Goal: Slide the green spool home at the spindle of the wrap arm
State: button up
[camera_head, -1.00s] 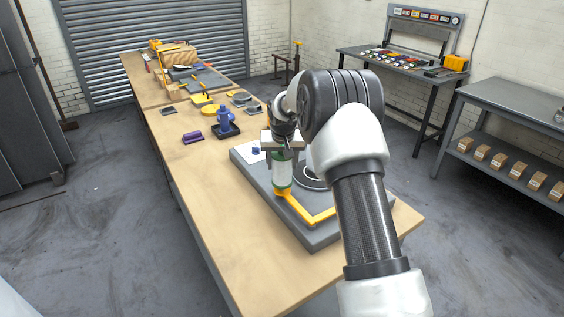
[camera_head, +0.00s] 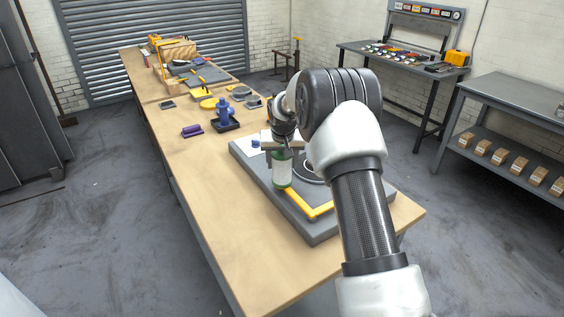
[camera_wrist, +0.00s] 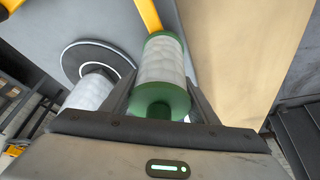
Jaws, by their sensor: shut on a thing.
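The green spool, with green flanges and a pale wound middle, stands roughly upright in the head view (camera_head: 282,170) and fills the centre of the wrist view (camera_wrist: 162,62). My gripper (camera_head: 283,147) is shut on its upper end; the two dark fingers flank it in the wrist view (camera_wrist: 158,104).
The grey machine base (camera_head: 313,231) sits on the wooden bench (camera_head: 225,230). A round turntable (camera_wrist: 72,55) with a white roll (camera_wrist: 91,92) stands left of the spool in the wrist view. A blue fixture (camera_head: 224,116) and a purple piece (camera_head: 192,131) lie farther back. The bench's left front is clear.

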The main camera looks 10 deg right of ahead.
jog(key=shift+f, duration=0.25)
jog(key=o, duration=1.2)
jog(key=v, duration=1.7)
jog(key=shift+r+b, duration=0.25)
jog(key=shift+b, duration=0.05)
jog(key=s+r+p, duration=0.2)
jog(key=s+r, duration=0.7)
jog(key=shift+n+t+y, duration=0.3)
jog(key=shift+n+t, duration=0.2)
jog(key=shift+n, duration=0.3)
jog(key=s+r+p, duration=0.1)
jog(key=s, duration=0.9)
jog(key=s+r+p, duration=0.1)
jog(key=s, duration=0.9)
jog(key=s+d+r+p, duration=0.1)
jog(key=s+p, duration=0.1)
jog(key=s, duration=0.8)
jog(key=shift+s, duration=0.2)
